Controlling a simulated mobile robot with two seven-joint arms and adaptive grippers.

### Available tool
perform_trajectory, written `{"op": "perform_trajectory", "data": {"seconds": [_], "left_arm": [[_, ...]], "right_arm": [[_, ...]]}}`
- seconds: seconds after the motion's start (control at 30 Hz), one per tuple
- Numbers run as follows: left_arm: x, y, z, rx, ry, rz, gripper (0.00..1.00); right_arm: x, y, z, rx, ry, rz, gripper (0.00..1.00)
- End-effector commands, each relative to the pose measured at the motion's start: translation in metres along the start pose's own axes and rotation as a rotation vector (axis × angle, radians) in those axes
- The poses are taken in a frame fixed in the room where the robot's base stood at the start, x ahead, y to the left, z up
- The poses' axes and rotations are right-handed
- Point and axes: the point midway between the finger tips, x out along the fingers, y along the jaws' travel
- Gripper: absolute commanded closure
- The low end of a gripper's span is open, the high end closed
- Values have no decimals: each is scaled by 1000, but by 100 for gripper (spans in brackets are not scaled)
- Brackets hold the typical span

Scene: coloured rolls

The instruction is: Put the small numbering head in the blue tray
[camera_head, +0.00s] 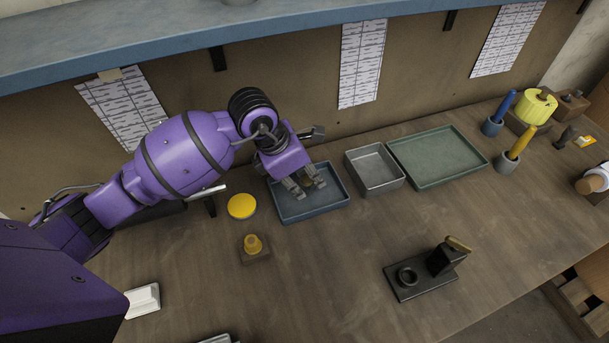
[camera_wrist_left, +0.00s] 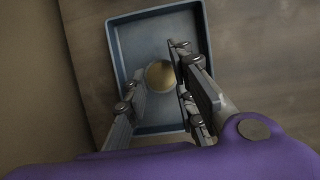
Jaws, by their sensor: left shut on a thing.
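The blue tray (camera_head: 330,206) stands on the bench below the wall, and its rim shows in the left wrist view (camera_wrist_left: 117,45). My left gripper (camera_head: 304,183) points down over the tray. In the left wrist view, a small round brass-yellow piece, seemingly the small numbering head (camera_wrist_left: 159,74), shows between the fingers (camera_wrist_left: 156,82), with the tray floor behind it. The gripper is shut on this piece. The fingers hide it in the head view, and I cannot tell whether it touches the tray floor. My right gripper is not in view.
A grey metal tray (camera_head: 374,186) and a green tray (camera_head: 442,176) stand to the right. A yellow disc (camera_head: 241,206) and a yellow knob on a block (camera_head: 253,246) are at left. A black fixture (camera_head: 412,284) stands in front. The bench middle is clear.

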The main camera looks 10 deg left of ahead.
Motion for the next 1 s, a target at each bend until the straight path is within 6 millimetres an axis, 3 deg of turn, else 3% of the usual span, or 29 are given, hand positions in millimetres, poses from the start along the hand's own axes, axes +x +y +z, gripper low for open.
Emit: {"op": "perform_trajectory", "data": {"seconds": [0.1, 0.13, 0.3, 0.67, 1.0], "left_arm": [[3, 0, -1, 0, 0, 0, 100], [2, 0, -1, 0, 0, 0, 73], [2, 0, 0, 0, -1, 1, 54], [-4, 1, -1, 1, -1, 2, 54], [-58, 1, 0, 2, -1, 3, 54]], "right_arm": [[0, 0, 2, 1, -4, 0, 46], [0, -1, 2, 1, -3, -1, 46], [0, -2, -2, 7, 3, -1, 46], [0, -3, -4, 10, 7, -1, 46], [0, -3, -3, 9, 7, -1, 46]]}}
